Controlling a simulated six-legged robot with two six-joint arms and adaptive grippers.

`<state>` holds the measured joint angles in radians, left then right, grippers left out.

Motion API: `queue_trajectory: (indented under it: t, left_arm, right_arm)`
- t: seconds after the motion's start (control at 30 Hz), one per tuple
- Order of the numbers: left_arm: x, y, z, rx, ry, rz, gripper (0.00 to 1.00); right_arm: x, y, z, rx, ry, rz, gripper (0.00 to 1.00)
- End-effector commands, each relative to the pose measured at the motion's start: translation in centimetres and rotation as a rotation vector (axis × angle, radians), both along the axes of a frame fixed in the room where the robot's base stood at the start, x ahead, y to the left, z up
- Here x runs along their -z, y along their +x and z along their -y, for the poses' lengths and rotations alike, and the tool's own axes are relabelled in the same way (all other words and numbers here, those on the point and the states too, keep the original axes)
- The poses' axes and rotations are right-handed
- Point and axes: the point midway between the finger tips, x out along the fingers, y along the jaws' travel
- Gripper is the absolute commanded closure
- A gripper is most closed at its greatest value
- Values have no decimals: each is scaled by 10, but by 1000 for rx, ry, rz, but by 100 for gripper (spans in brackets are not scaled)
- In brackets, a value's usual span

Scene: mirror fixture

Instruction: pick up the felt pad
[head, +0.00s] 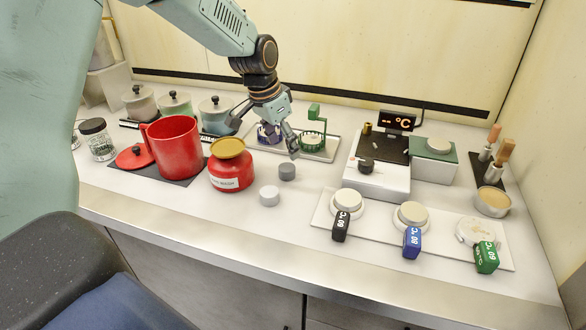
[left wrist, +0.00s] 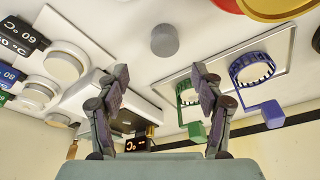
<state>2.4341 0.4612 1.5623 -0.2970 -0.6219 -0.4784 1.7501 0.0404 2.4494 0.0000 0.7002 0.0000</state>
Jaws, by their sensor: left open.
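No thing is clearly marked as the felt pad. A short dark grey cylinder (head: 287,171) and a pale grey one (head: 269,196) stand on the counter; I cannot tell whether either is the pad. My left gripper (head: 266,136) is open and empty, with its fingers spread above the counter behind the dark grey cylinder. In the left wrist view the open fingers (left wrist: 160,78) have a grey cylinder (left wrist: 165,41) beyond them, apart from both. My right gripper is not in view.
A white tray (head: 325,156) with purple and green ring holders lies behind. A red jar (head: 232,172) and red mug (head: 174,147) stand left. A device with a °C display (head: 397,120) stands right. A front board (head: 375,232) holds round pads with coloured tags.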

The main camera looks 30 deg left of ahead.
Motion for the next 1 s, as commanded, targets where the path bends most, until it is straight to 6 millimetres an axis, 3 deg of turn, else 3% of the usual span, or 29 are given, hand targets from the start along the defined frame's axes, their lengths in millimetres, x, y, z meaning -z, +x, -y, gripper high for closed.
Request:
queue_trajectory:
  t: [0.6, 0.9, 1.0]
  left_arm:
    - [71, 17, 2, -1, 0, -2, 33]
    - [73, 20, 2, -1, 0, -1, 33]
    - [73, 21, 2, -1, 0, -1, 41]
  right_arm:
    - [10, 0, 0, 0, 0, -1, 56]
    - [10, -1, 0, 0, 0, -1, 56]
    - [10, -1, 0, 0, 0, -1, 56]
